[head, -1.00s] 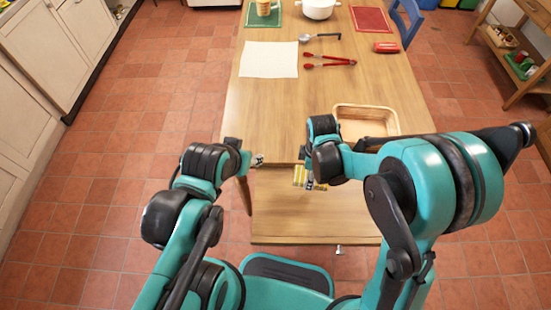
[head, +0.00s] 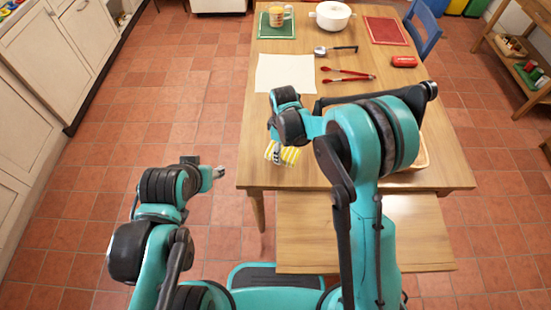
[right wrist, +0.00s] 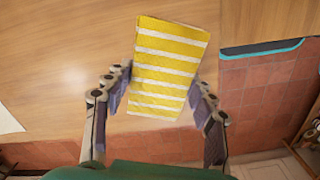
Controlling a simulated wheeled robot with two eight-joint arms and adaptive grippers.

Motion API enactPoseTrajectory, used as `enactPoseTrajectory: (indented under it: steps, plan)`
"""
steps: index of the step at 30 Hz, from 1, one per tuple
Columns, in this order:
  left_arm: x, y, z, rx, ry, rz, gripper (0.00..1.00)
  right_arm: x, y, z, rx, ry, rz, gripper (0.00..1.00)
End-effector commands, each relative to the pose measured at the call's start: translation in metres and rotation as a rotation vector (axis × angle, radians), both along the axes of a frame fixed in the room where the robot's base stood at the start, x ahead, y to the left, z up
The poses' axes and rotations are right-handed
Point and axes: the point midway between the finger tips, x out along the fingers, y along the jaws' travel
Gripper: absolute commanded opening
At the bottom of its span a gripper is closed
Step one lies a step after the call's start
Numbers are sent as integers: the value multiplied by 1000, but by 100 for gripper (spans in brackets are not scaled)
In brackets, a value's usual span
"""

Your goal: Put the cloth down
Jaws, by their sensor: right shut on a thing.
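The cloth (right wrist: 168,68) is yellow with white stripes and looks folded. My right gripper (right wrist: 163,92) is shut on it, with a finger on each side, in the right wrist view. In the head view the cloth (head: 289,156) shows below my right gripper (head: 277,154), over the near left part of the wooden table (head: 350,100). I cannot tell whether the cloth touches the table top. My left gripper (head: 218,172) is left of the table, over the floor, with nothing seen in it; its jaw opening is too small to judge.
A white sheet (head: 285,72), red tongs (head: 345,75), a ladle (head: 335,50) and a red case (head: 404,61) lie farther back. A wooden tray (head: 424,155) is partly hidden behind my right arm. A bench (head: 400,240) stands at the near side. The table's left part near the cloth is clear.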

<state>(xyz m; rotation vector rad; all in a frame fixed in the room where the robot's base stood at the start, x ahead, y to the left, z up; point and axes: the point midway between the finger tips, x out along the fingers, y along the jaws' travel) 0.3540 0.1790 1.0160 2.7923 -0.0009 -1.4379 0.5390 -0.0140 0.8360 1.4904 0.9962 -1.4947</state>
Motion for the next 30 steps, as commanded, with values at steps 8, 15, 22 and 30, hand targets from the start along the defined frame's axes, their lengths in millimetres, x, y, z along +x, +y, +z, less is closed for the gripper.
enactPoseTrajectory:
  steps: [8,15,22,30]
  plan:
    - [0,0,-8,0,0,0,47,7,18,-17,0,0,0,29]
    - [0,0,-24,0,0,0,47,7,18,-51,0,0,0,29]
    - [0,0,-23,0,0,0,47,7,18,-51,0,0,0,29]
    - [0,0,-26,0,0,0,47,7,18,-54,0,0,0,77]
